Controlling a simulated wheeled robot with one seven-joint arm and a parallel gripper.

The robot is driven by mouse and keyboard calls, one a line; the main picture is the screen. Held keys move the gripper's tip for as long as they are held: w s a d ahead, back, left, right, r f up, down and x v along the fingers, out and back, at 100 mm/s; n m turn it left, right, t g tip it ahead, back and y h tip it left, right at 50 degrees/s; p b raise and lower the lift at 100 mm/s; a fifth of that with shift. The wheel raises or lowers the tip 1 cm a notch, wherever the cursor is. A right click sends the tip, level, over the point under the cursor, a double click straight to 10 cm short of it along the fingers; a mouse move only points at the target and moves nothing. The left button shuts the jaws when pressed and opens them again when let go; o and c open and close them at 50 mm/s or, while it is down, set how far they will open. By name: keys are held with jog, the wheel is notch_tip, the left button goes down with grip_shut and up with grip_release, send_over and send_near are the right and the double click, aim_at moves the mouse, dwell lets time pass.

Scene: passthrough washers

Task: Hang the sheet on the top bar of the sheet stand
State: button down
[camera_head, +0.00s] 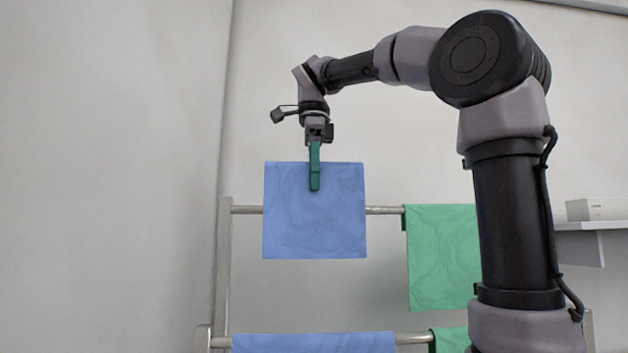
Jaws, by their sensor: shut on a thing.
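My gripper (314,168) is shut on the top edge of a blue sheet (290,225). The sheet hangs flat and upright below the green fingers. It overlaps the top bar (385,210) of the metal sheet stand (223,265) in the picture. Its upper edge is above the bar and its lower edge below it. The sheet hides the part of the bar behind it, and I cannot tell whether they touch. A green sheet (440,255) hangs on the same bar to the right, partly hidden by my arm.
A lower bar (412,339) carries another blue sheet (315,343) and another green sheet (450,340). A short bare stretch of top bar shows on each side of the held sheet. A white box (597,209) sits on a wall shelf (580,228) at right.

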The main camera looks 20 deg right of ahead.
jog(key=shift+w+d, duration=0.4)
jog(key=shift+w, duration=1.55)
jog(key=shift+w+d, duration=0.35)
jog(key=shift+w, duration=1.65)
jog(key=shift+w+d, duration=0.4)
jog(key=shift+w, duration=1.55)
jog(key=shift+w+f, duration=0.15)
jog(key=shift+f, duration=3.3)
jog(key=shift+c, duration=1.5)
grip_release()
notch_tip(320, 180, up, 11)
jog(key=shift+f, duration=0.15)
